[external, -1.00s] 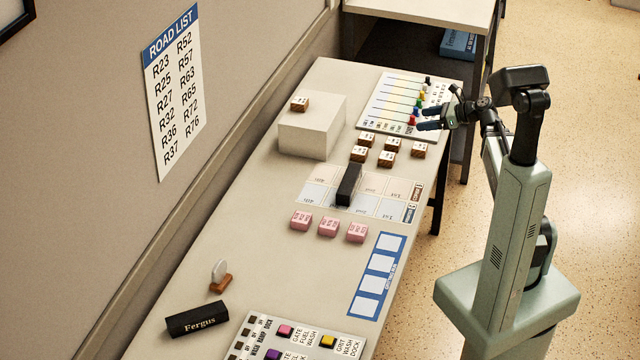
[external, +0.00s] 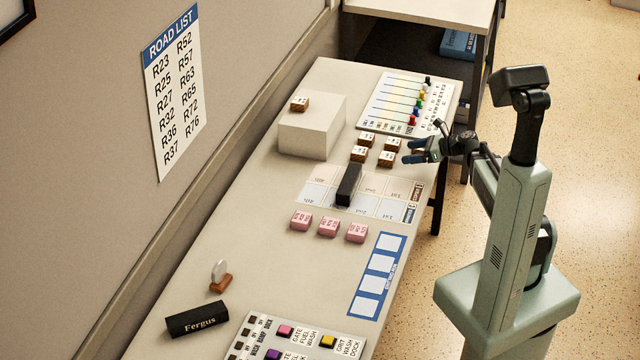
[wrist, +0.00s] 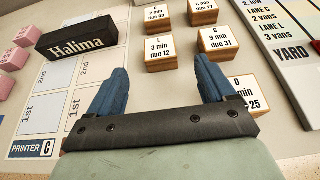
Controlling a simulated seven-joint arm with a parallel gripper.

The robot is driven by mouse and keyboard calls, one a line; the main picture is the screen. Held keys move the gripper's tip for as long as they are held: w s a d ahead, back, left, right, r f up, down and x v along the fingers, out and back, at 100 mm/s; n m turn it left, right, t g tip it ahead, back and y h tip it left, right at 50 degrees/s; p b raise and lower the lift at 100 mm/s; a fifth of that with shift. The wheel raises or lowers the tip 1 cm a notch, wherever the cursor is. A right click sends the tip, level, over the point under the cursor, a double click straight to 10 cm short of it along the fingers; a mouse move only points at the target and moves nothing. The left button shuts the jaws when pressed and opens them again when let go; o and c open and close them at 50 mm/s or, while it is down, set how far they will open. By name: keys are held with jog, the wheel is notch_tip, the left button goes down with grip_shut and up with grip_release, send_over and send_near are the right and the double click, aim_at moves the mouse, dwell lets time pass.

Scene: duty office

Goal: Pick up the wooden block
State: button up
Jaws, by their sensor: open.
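Several wooden blocks with white printed tops stand in a cluster on the table, among them a front one (external: 387,159) and a back one (external: 367,139). Another wooden block (external: 299,104) sits on a pale box. My gripper (external: 410,151) is open and empty at the table's right edge, beside the cluster, and hides the rightmost block in the external view. In the wrist view, a block marked "3 min due 12" (wrist: 160,52) shows ahead, between the blue fingertips (wrist: 160,68). A block ending "25" (wrist: 250,95) is partly covered by the right finger.
A black "Halima" nameplate (wrist: 83,35) lies on a printed grid left of the blocks. Pink blocks (external: 328,227) stand nearer the front. The pale box (external: 308,137) stands behind left, and a lane board (external: 400,103) with coloured pegs lies beyond the cluster.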

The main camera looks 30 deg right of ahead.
aim_at(388, 156)
jog(key=shift+x, duration=4.75)
jog(key=shift+f, duration=0.15)
jog(key=shift+c, duration=0.5)
jog(key=c, duration=1)
jog(key=shift+o, duration=0.2)
